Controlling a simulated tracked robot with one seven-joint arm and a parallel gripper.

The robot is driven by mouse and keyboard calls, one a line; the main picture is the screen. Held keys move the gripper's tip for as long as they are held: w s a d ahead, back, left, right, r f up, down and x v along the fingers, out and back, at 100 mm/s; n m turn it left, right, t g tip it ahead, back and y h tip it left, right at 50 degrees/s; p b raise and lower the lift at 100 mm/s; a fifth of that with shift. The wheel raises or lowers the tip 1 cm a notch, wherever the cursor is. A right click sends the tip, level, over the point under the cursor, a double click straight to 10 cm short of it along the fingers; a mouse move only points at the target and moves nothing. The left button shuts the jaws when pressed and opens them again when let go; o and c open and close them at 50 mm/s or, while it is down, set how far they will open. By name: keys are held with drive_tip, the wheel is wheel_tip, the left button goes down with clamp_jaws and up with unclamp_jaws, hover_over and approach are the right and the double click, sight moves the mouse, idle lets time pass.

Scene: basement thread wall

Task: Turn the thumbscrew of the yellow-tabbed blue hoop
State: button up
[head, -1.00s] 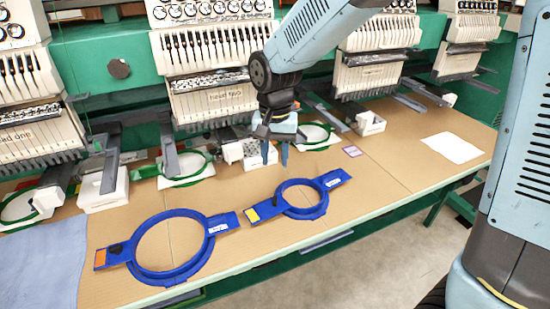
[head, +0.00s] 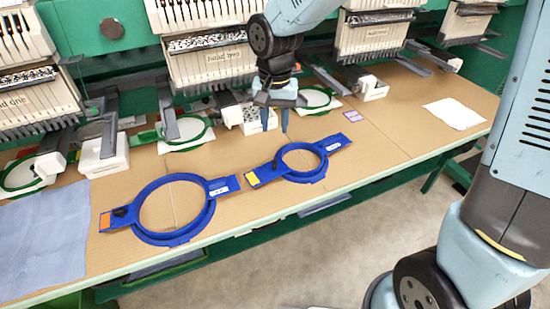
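The yellow-tabbed blue hoop (head: 321,175) lies flat on the brown table. Its yellow tab (head: 252,178) is at its left end. A small dark part at the ring's left side, likely the thumbscrew (head: 277,163), is too small to make out clearly. My gripper (head: 275,131) points down behind and slightly left of the ring, fingers apart with nothing between them. It appears apart from the hoop; its exact height is unclear.
A larger blue hoop with an orange tab (head: 148,236) lies to the left, close by. Embroidery heads, green hoops and white boxes (head: 258,121) line the back. A white sheet (head: 454,114) lies at right, a blue-grey cloth (head: 45,240) at left. The table's front edge is near.

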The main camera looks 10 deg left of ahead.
sight(275, 162)
wheel_tip(275, 162, down, 13)
drive_tip(key=shift+r, duration=0.2)
idle(0.3)
drive_tip(key=shift+c, duration=0.4)
clamp_jaws()
